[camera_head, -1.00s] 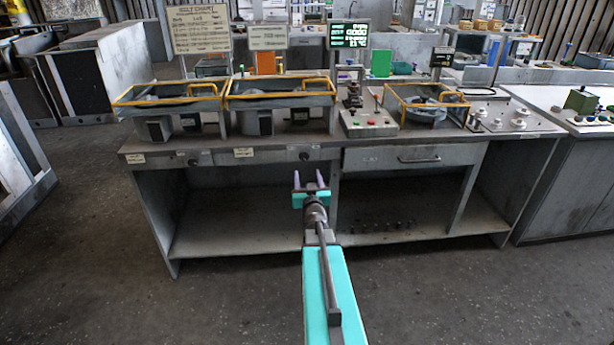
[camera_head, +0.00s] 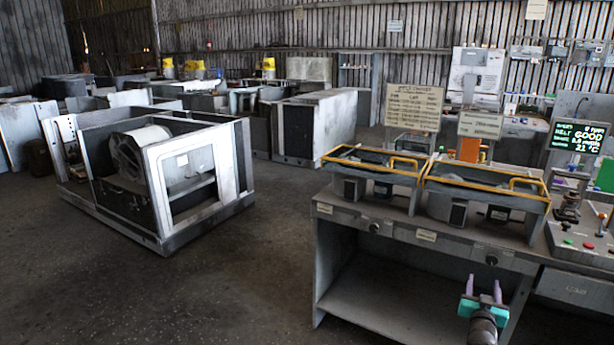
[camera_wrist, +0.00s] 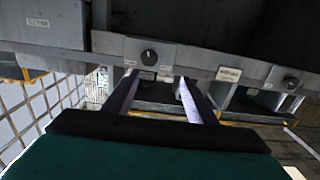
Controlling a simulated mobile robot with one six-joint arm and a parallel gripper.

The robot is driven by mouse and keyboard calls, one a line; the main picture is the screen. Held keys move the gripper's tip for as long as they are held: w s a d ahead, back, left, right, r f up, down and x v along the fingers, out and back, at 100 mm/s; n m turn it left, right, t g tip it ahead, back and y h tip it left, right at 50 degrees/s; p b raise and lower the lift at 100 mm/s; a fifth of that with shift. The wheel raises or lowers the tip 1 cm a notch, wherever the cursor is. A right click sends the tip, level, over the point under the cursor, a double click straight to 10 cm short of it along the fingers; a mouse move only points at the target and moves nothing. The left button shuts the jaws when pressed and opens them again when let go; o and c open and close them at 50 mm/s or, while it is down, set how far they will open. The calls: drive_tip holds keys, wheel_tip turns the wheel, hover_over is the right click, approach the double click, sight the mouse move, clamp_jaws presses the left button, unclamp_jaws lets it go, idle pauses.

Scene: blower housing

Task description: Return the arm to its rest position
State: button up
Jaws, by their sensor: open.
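My gripper (camera_head: 483,292) shows at the bottom right of the head view, in front of the workbench (camera_head: 338,282). It has two purple fingers on a teal body. The fingers are apart with nothing between them. In the wrist view the two fingers (camera_wrist: 158,98) point toward the bench front, with a dark knob (camera_wrist: 149,57) and small labels beyond them. The wrist picture looks upside down. I cannot tell the exact gap to the bench. Most of my arm is out of the head view.
Two yellow-railed trays (camera_head: 376,159) stand on the bench, with a control box (camera_head: 590,238) and a lit display (camera_head: 577,137) at right. A metal housing with a round blower drum (camera_head: 138,150) stands at left. Open floor (camera_head: 190,290) lies between it and the bench.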

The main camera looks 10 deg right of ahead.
drive_tip(key=w+a+f+n+y, duration=0.2)
drive_tip(key=w+a+f+y, duration=0.15)
drive_tip(key=a+f, duration=0.55)
drive_tip(key=w+a+f+n+y, duration=0.15)
drive_tip(key=w+a+f, duration=0.3)
drive_tip(key=a, duration=0.85)
drive_tip(key=s+a+f+n+g+y, duration=0.1)
drive_tip(key=s+a+f+g+y, duration=0.15)
drive_tip(key=a+f, duration=0.6)
drive_tip(key=s+a+f+n+g+y, duration=0.1)
drive_tip(key=s+a+f+g, duration=0.15)
drive_tip(key=a+f, duration=0.6)
drive_tip(key=s+a+f+n+g+y, duration=0.1)
drive_tip(key=s+a+f+g, duration=0.2)
drive_tip(key=s+a+f, duration=0.45)
drive_tip(key=s+a+f+g+y, duration=0.1)
drive_tip(key=s+a+f+g, duration=0.25)
drive_tip(key=s, duration=0.65)
drive_tip(key=s+a+g, duration=0.2)
drive_tip(key=s+g, duration=0.6)
drive_tip(key=s, duration=1.3)
drive_tip(key=shift+a+r+n, duration=0.15)
drive_tip(key=shift+n, duration=0.3)
